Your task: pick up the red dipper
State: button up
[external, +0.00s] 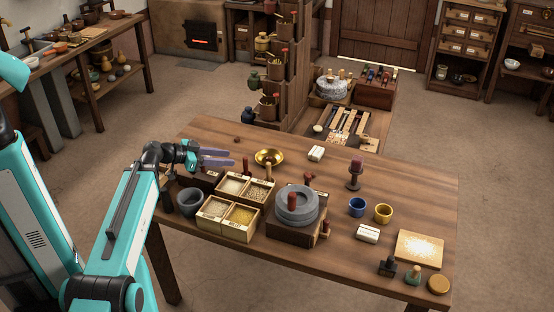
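I cannot clearly tell which thing is the red dipper. Two small upright pieces with reddish tops stand behind the divided grain boxes: a left one (245,165) and a right one (268,171). Their lower parts are hidden. A tiny dark red thing (237,140) lies near the table's back edge. My gripper (227,158) has purple fingers, spread apart and seemingly empty. It is above the table's left part, left of the upright pieces and apart from them.
The table's back right is clear.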

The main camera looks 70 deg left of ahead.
aim_at(245, 159)
jog(key=x, duration=0.3)
jog(key=shift+w+f+p, duration=0.1)
jog(key=shift+p, duration=0.25)
jog(key=shift+w, duration=0.1)
jog(key=shift+d+p+x, duration=0.15)
jog(key=shift+p+x, duration=0.2)
jog(key=shift+x, duration=0.9)
jog(key=shift+d+p+x, duration=0.1)
jog(key=shift+p+x, duration=0.2)
jog(key=shift+x, duration=0.95)
grip_shut()
